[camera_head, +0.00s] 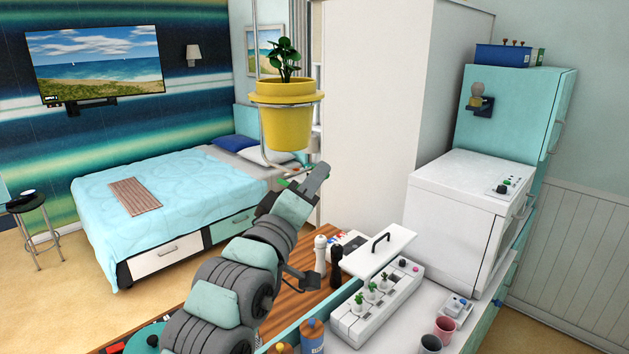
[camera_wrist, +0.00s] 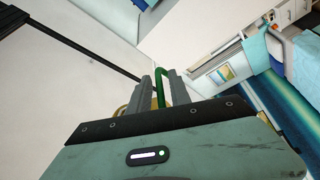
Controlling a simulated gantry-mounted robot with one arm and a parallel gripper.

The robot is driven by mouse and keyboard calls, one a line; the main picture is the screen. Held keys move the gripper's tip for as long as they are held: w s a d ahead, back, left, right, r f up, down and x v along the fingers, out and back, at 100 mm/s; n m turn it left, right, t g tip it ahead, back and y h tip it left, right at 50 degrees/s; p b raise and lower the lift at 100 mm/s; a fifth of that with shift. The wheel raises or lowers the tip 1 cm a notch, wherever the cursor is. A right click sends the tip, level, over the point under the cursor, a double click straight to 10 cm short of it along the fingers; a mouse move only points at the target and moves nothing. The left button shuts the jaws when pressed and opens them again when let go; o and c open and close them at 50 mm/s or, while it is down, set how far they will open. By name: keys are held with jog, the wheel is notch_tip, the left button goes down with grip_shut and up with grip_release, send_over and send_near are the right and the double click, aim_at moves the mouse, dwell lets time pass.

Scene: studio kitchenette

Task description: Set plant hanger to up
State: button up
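The plant hanger is a thin metal frame (camera_head: 262,128) hanging from above, with a yellow pot (camera_head: 284,122) and a leafy green plant (camera_head: 285,58) in it. The pot hangs upright above my gripper (camera_head: 309,180). A small green part (camera_head: 283,183) shows beside my gripper, just below the pot. In the wrist view, a green loop-shaped handle (camera_wrist: 160,88) stands between the two grey fingers of my gripper (camera_wrist: 166,88). The fingers are close together, but I cannot tell whether they press on the handle.
A tall white cabinet (camera_head: 375,100) stands just right of the hanger. A bed (camera_head: 180,195) lies behind.

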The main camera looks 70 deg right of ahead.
grip_shut()
dwell(1.1)
